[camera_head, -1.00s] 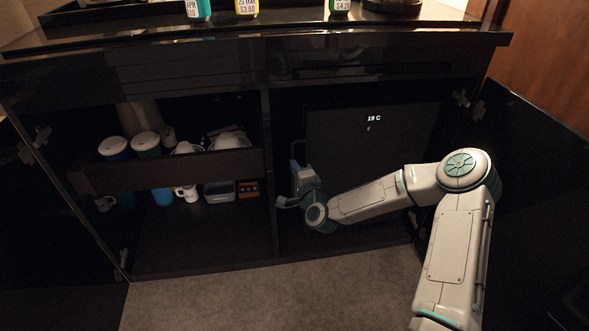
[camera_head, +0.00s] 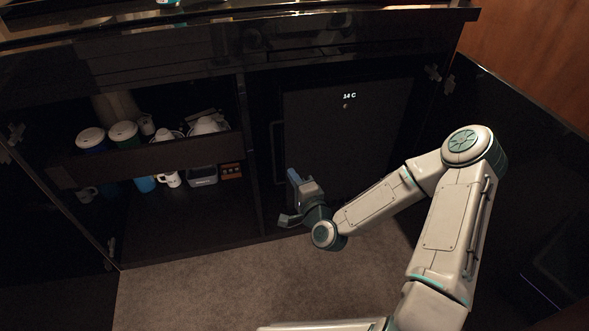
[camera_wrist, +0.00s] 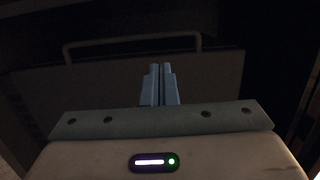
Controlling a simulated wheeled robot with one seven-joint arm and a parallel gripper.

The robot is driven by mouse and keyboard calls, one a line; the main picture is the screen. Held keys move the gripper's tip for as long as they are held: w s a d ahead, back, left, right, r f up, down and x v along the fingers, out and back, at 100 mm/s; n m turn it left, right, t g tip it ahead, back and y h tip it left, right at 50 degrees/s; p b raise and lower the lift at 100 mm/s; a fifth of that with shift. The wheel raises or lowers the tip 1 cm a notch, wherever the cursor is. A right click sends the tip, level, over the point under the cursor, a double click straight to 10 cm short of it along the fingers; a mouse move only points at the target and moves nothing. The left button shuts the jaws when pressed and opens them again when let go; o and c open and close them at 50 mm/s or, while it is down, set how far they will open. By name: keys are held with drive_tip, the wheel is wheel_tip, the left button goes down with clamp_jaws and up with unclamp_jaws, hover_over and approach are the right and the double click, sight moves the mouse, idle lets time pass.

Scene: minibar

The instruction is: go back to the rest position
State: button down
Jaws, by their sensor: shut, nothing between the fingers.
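My gripper (camera_wrist: 160,70) is shut in the wrist view, with its two blue-grey fingers together and nothing between them. In the head view my gripper (camera_head: 290,178) is in front of the dark fridge door (camera_head: 340,140), near its lower left part. The fridge door looks closed and bears a small lit temperature display. A bar handle (camera_wrist: 130,40) crosses the door beyond the fingertips in the wrist view, and a gap shows between them. My arm is bent, with its elbow at the right of the head view.
An open cabinet shelf (camera_head: 130,158) at left holds lidded cups, mugs and a kettle-like white item. Dark cabinet doors stand open at both sides; the right one (camera_head: 500,150) is close to my elbow. The carpet (camera_head: 200,290) in front is clear.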

drive_tip(key=s+d+r+n+g+h+p, duration=0.2)
drive_tip(key=s+d+r+n+g+p, duration=0.15)
drive_tip(key=r+p, duration=0.45)
drive_tip(key=s+d+r+n+g+h+p, duration=0.25)
drive_tip(key=r+n+g+p, duration=0.2)
drive_tip(key=r+p, duration=0.4)
drive_tip(key=s+d+r+n+g+h+p, duration=0.2)
drive_tip(key=s+d+r+n+g+p, duration=0.25)
drive_tip(key=r, duration=0.65)
drive_tip(key=s+r+p, duration=0.4)
drive_tip(key=s+r, duration=0.1)
drive_tip(key=r, duration=0.3)
drive_tip(key=s+d+r+g+p, duration=0.1)
drive_tip(key=s+r+p, duration=0.3)
drive_tip(key=r, duration=0.4)
drive_tip(key=s+d+r+p, duration=0.1)
drive_tip(key=s+r+p, duration=0.3)
drive_tip(key=s+r, duration=0.2)
wheel_tip(320, 180, up, 2)
drive_tip(key=shift+d+r+n+p, duration=0.2)
drive_tip(key=shift+d+n+p, duration=0.1)
drive_tip(key=shift+n, duration=0.15)
drive_tip(key=shift+s+h, duration=0.1)
drive_tip(key=shift+h, duration=0.15)
